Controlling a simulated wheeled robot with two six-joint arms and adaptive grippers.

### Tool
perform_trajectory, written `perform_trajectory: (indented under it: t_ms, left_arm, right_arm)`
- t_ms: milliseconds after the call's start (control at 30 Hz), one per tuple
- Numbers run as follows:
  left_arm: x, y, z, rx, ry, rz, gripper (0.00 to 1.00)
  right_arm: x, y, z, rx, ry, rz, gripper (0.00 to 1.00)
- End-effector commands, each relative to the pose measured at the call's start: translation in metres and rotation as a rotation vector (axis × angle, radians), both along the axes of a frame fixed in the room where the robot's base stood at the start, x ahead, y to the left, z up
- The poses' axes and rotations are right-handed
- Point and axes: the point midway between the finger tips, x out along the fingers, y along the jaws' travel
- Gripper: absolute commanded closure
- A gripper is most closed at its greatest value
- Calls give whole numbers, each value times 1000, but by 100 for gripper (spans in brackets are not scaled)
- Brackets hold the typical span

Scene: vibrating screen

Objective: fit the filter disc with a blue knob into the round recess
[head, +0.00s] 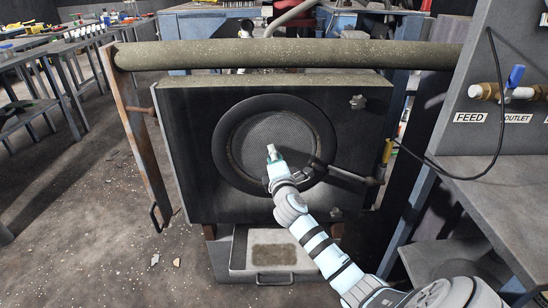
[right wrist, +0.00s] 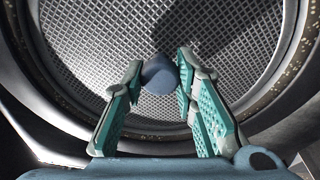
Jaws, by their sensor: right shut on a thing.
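The filter disc (head: 292,128) is a grey mesh round. It lies within the dark ring of the round recess (head: 222,140) on the front of the upright dark panel; I cannot tell how deep it sits. In the right wrist view the disc's mesh (right wrist: 90,50) fills the upper part, with the curved ring (right wrist: 28,110) around it. The blue knob (right wrist: 160,75) stands between the fingertips of my right gripper (right wrist: 158,78), which is shut on it. In the head view the right gripper (head: 273,157) covers the knob. My left gripper is not in view.
A thick horizontal pipe (head: 290,54) runs above the panel (head: 190,120). A clamp arm (head: 350,176) reaches the ring from the right. Below is an open drawer (head: 237,258). A grey bench (head: 500,185) with a valve (head: 515,82) above it stands at the right.

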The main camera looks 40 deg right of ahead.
Motion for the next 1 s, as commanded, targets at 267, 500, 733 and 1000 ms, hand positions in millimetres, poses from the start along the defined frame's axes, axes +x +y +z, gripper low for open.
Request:
perform_trajectory:
  t_ms: [267, 500, 733, 1000]
  left_arm:
    - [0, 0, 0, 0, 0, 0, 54]
    - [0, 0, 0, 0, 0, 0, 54]
    - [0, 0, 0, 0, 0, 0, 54]
    - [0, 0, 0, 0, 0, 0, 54]
  right_arm:
    - [1, -1, 1, -1, -2, 0, 50]
    - [0, 0, -1, 1, 2, 0, 50]
    - [-34, 19, 0, 0, 1, 3, 50]
    - [-93, 51, 2, 0, 0, 2, 50]
